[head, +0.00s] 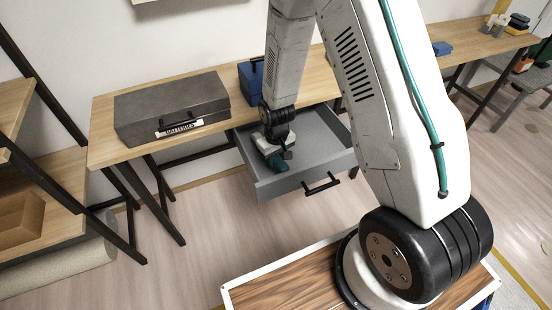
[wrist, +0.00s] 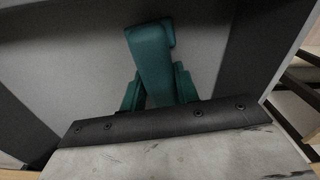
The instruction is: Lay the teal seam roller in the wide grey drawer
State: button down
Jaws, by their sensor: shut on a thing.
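The wide grey drawer (head: 262,187) is pulled open under the wooden workbench, with a black bar handle on its front. My gripper (head: 281,158) is inside the drawer's outline in the head view, near its left front part. It is shut on the teal seam roller (head: 279,165). In the wrist view the teal roller (wrist: 153,65) shows beyond the dark edge of my gripper, with the drawer's grey floor (wrist: 60,60) behind it. Part of the roller is hidden by my gripper. I cannot tell whether the roller touches the drawer floor.
A dark grey case labelled batteries (head: 172,105) stands on the workbench (head: 103,122) left of the drawer. A blue box (head: 250,82) stands behind my arm. A wooden shelf rack (head: 45,190) is at the left. The drawer's right part looks empty.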

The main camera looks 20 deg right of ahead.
jog(key=shift+f, duration=0.65)
jog(key=c, duration=1)
grip_release()
jog(key=shift+o, duration=0.2)
jog(key=shift+r, duration=3.9)
